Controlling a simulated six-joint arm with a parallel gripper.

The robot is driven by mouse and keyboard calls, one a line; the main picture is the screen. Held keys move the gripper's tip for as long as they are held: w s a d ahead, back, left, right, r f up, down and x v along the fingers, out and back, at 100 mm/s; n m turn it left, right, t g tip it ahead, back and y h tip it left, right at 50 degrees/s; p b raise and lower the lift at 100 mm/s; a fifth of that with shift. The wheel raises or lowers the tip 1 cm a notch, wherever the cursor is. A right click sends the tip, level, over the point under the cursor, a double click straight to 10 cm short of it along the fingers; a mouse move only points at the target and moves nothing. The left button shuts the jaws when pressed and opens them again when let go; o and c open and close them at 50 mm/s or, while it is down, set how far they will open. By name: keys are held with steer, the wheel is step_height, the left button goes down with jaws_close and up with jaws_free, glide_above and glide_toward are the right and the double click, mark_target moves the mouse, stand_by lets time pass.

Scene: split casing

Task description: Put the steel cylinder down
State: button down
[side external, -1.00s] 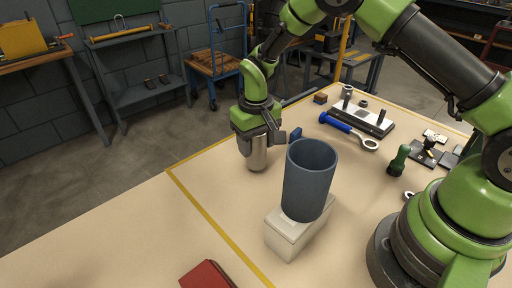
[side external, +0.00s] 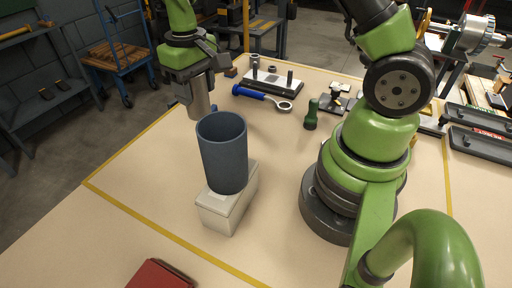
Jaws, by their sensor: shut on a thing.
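The steel cylinder (side external: 200,102) is a bright metal cylinder, upright, in the side external view at upper left of centre. My gripper (side external: 197,78) is above it, shut on its upper part. The cylinder hangs just behind and left of a blue-grey cup (side external: 222,155). The cup's rim hides part of the view near the cylinder's lower end. I cannot tell whether the cylinder's bottom touches the table.
The open cup stands on a pale block (side external: 228,207). A red object (side external: 160,274) lies at the front edge. Behind are a blue-handled wrench (side external: 262,97), a plate with pegs (side external: 270,80) and a green-handled tool (side external: 311,115). The table's left part (side external: 130,170) is clear.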

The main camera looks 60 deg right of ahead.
steer(key=s+d, duration=0.5)
steer(key=s, duration=0.6)
steer(key=shift+s+d+f, duration=0.1)
steer(key=shift+s+f, duration=0.05)
steer(key=shift+f, duration=2.35)
steer(key=shift+s+f, duration=0.1)
steer(key=shift+f, duration=2.35)
steer(key=shift+f, duration=0.15)
steer(key=shift+c, duration=2.1)
jaws_free()
